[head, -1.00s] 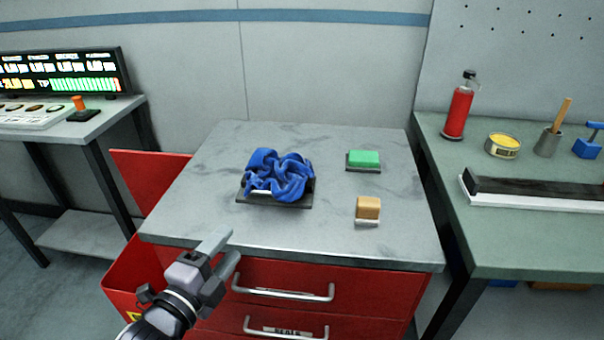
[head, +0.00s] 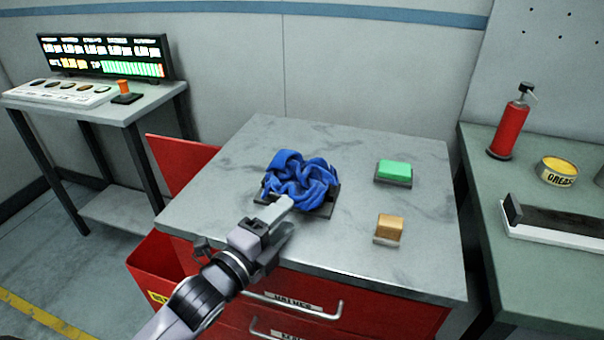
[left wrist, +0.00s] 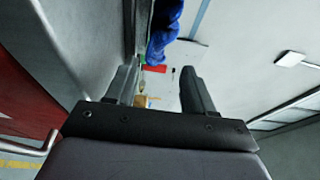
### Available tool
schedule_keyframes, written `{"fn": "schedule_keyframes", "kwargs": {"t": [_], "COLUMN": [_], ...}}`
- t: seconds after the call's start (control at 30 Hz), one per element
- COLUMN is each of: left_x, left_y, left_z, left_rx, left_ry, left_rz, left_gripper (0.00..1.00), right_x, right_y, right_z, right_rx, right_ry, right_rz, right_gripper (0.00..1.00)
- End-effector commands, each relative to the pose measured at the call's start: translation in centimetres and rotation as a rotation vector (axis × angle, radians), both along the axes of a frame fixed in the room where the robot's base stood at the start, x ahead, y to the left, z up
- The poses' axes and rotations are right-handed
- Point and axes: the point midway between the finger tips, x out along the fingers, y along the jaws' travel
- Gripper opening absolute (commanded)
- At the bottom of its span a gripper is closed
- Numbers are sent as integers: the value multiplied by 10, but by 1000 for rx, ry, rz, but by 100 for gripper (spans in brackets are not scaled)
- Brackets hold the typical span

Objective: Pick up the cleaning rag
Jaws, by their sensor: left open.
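The cleaning rag (head: 300,176) is a crumpled blue cloth heaped on a dark flat tray (head: 322,210) on the grey cabinet top. It also shows at the top of the left wrist view (left wrist: 163,28), beyond the fingers. My left gripper (head: 280,212) is at the rag's near side, over the front part of the cabinet top. In the left wrist view its two fingers (left wrist: 160,90) stand apart with nothing gripped between them. In the head view the fingertips overlap the tray's near edge; whether they touch it I cannot tell. My right gripper is in neither view.
A green block (head: 394,170) and a tan block (head: 389,228) sit on small bases to the right of the rag. The red drawer cabinet (head: 390,318) has handles in front. A red bin (head: 150,262) stands at its left. A workbench (head: 560,285) is at the right.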

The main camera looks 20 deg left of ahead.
Motion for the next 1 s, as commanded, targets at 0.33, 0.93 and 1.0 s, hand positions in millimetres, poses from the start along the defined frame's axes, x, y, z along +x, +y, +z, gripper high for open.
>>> {"fn": "schedule_keyframes", "kwargs": {"t": [0.33,0.93,1.0], "left_x": [34,57,57], "left_y": [-7,-15,-15], "left_z": [-1,-3,-3], "left_rx": [-2,-1,-1], "left_ry": [0,-1,0], "left_rz": [1,-1,0], "left_gripper": [53,30,12], "right_x": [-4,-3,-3], "right_y": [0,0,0], "right_z": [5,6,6], "right_rx": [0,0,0], "right_ry": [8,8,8], "right_rz": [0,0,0], "right_gripper": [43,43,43]}}
